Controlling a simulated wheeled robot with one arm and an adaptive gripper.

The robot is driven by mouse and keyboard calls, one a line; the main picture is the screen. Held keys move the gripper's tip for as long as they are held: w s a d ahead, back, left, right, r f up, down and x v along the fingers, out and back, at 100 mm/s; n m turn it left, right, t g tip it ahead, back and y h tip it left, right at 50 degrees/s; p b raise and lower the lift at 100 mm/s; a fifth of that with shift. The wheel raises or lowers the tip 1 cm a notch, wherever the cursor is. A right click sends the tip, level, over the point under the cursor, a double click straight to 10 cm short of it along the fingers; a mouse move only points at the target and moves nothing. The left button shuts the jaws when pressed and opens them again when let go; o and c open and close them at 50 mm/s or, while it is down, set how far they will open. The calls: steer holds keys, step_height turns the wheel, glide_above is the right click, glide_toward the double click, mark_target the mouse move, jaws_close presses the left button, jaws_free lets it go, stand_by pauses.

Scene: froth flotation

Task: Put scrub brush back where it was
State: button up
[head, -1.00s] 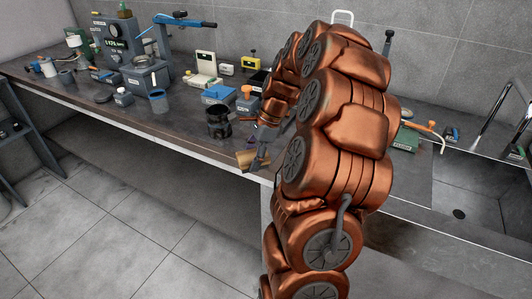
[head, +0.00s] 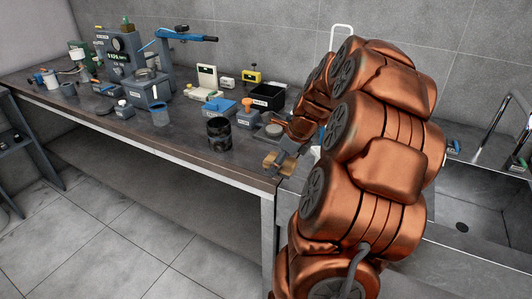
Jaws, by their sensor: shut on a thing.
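The scrub brush (head: 274,168), a small tan block, is at the end of my gripper (head: 284,157) in the head view. My gripper is shut on it near the bench's front edge, right of the dark cup. The fingers cover part of the brush, and its bristles cannot be made out. I cannot tell whether it touches the bench top or is held just above it.
The dark cup (head: 219,136) stands left of my gripper on the bench (head: 190,150). A sink (head: 468,215) is at the right. My arm hides much of the bench's right part.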

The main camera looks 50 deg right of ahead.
steer(key=w+d+p, duration=0.1)
steer(key=w, duration=0.2)
steer(key=w+d, duration=0.2)
steer(key=w, duration=0.1)
steer(key=w+d+f+p, duration=0.1)
steer(key=w, duration=0.2)
steer(key=shift+w+d+p, duration=0.25)
steer(key=shift+w+p, duration=0.05)
steer(key=shift+w, duration=0.05)
steer(key=shift+w+f, duration=0.1)
steer(key=shift+f+p, duration=0.7)
steer(key=shift+f, duration=1)
steer(key=shift+f, duration=0.15)
steer(key=o, duration=1.1)
steer(key=b+v, duration=0.2)
steer(key=v, duration=1)
steer(key=shift+d+r+b, duration=0.1)
steer(key=shift+r+b, duration=0.1)
steer(key=shift+b, duration=0.15)
